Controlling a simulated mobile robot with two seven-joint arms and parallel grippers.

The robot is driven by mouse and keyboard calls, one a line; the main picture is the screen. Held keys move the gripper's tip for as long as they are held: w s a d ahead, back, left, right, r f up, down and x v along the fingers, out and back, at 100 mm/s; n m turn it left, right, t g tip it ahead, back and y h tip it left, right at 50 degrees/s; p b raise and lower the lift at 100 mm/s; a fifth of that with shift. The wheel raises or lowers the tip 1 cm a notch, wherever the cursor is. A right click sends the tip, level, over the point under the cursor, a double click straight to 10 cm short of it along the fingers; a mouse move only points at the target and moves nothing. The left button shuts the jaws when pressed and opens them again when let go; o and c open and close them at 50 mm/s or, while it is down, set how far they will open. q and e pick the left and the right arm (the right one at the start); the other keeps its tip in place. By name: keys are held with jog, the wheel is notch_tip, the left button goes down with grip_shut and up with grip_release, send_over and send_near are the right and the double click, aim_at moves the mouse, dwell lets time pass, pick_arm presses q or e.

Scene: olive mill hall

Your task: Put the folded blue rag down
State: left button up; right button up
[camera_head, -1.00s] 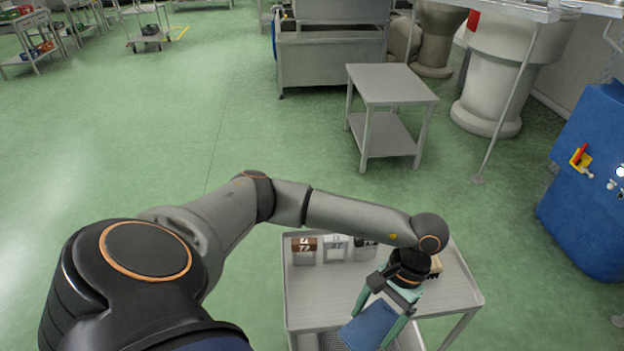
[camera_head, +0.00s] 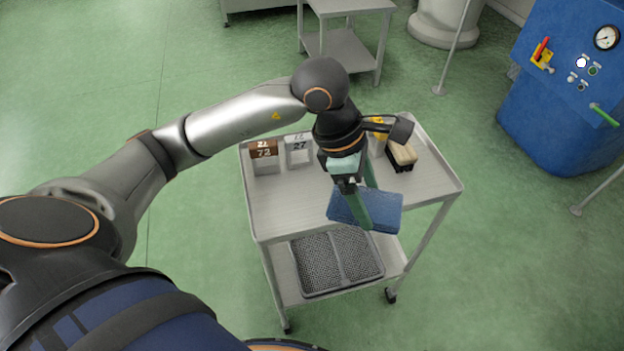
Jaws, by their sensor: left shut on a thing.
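The folded blue rag (camera_head: 384,212) is a flat blue rectangle held over the front right part of the grey cart's top shelf (camera_head: 290,208). My left gripper (camera_head: 362,208) comes down from above with pale green fingers and is shut on the rag. The rag overlaps the shelf's front edge in the picture; I cannot tell whether it touches the shelf. My right gripper is not in view.
A brown-and-white box (camera_head: 264,160) and a white box (camera_head: 299,150) stand at the back left of the shelf. A brush (camera_head: 402,156) lies at the back right. A dark mesh tray (camera_head: 337,262) sits on the lower shelf. The shelf's left front is clear.

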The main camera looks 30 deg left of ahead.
pick_arm(q)
jog(key=n, duration=0.1)
jog(key=n+t+b, duration=0.1)
jog(key=n, duration=0.1)
jog(key=n+y+b, duration=0.1)
jog(key=shift+w+d+r+n+t, duration=0.15)
jog(key=shift+d+r+n+t, duration=0.15)
jog(key=shift+r+n, duration=0.2)
jog(key=shift+n, duration=0.5)
jog(key=shift+a+t+b, duration=0.15)
jog(key=shift+t+b, duration=0.15)
jog(key=shift+y, duration=0.3)
jog(key=w+a+f, duration=0.1)
jog(key=a+f, duration=0.2)
jog(key=a, duration=0.1)
jog(key=w+a+f+b, duration=0.1)
jog(key=a+f, duration=0.2)
jog(key=a, duration=0.2)
jog(key=w+a+f, duration=0.1)
jog(key=a+f, duration=0.2)
jog(key=a, duration=0.1)
jog(key=shift+a+f, duration=0.15)
jog(key=shift+f, duration=0.25)
notch_tip(320, 180, down, 3)
jog(key=shift+f, duration=0.1)
jog(key=shift+b, duration=0.3)
